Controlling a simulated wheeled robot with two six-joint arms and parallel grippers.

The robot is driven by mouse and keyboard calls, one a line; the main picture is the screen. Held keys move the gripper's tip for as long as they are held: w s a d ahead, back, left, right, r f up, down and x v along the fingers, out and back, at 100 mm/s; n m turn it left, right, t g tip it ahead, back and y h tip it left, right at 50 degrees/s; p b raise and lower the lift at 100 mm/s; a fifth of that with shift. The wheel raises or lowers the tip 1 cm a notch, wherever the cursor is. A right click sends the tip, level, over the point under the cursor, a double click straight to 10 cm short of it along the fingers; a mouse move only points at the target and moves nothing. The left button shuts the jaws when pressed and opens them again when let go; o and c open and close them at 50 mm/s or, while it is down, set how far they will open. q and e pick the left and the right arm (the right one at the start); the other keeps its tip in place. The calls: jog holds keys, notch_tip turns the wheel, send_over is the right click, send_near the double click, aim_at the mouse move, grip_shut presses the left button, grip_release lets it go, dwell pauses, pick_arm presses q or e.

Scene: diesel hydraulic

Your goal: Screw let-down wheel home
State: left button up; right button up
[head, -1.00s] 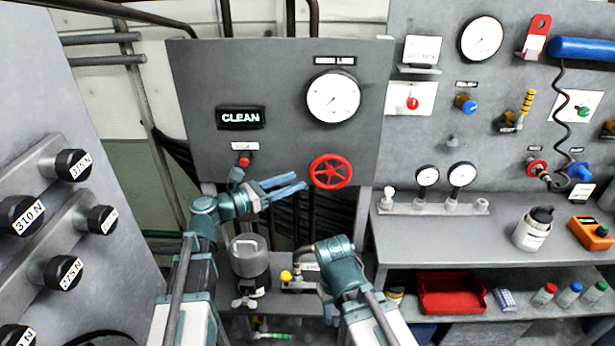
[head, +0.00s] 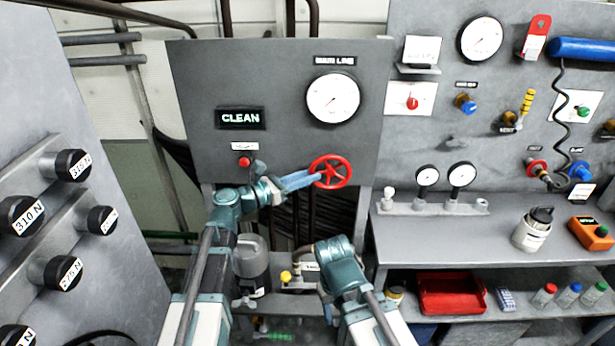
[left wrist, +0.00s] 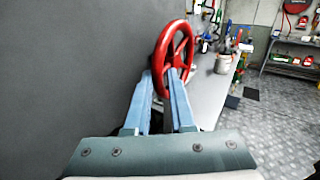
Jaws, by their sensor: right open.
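The red let-down wheel (head: 331,171) is on the grey panel, below the large gauge. It also shows in the left wrist view (left wrist: 163,58). My left gripper (head: 312,178) reaches it from the left. In the left wrist view the two blue fingers (left wrist: 161,76) stand apart, with the near part of the wheel's rim between their tips. I cannot tell whether either finger touches the rim. My right gripper (head: 325,262) is low in front of the bench, below the wheel, and its fingers are largely hidden by its own wrist.
The large gauge (head: 333,98), CLEAN sign (head: 241,118) and red button (head: 244,161) are on the same panel. A grey canister (head: 251,262) and a yellow-knobbed valve (head: 286,276) stand below.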

pick_arm(q)
grip_shut()
jog(key=shift+r+m+g+y+p, duration=0.7)
jog(key=shift+y+p, duration=0.3)
jog(key=shift+p, duration=2)
jog(key=shift+r, duration=0.1)
jog(key=o, duration=0.7)
grip_release()
jog(key=shift+r, duration=0.1)
